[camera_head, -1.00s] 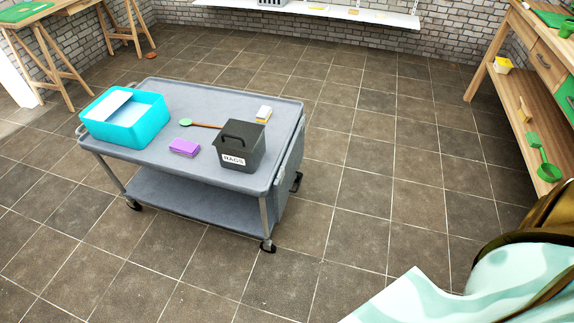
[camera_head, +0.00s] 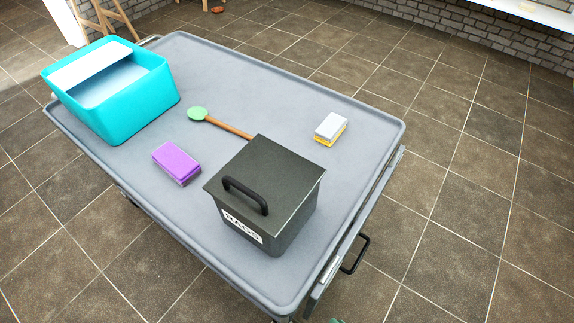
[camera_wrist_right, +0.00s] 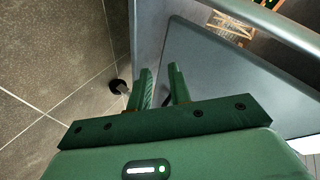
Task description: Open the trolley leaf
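The grey trolley (camera_head: 290,75) stands close in front of me in the head view. Its leaf (camera_head: 352,232) hangs folded down along the right-hand end, seen nearly edge-on. A black handle (camera_head: 358,256) sticks out from that end. In the right wrist view, my right gripper (camera_wrist_right: 161,76) has its two green fingers apart with nothing held between them. A grey panel, apparently the leaf (camera_wrist_right: 215,75), lies beyond and to the right of the fingers. I cannot tell whether they touch it. My left gripper is in neither view.
On the trolley top are a turquoise tub (camera_head: 125,108), a purple block (camera_head: 176,162), a green-headed wooden spoon (camera_head: 226,125), a white-and-yellow sponge (camera_head: 330,128) and a black lidded RAGS box (camera_head: 265,190) near the leaf end. Tiled floor (camera_head: 460,190) right of the trolley is clear.

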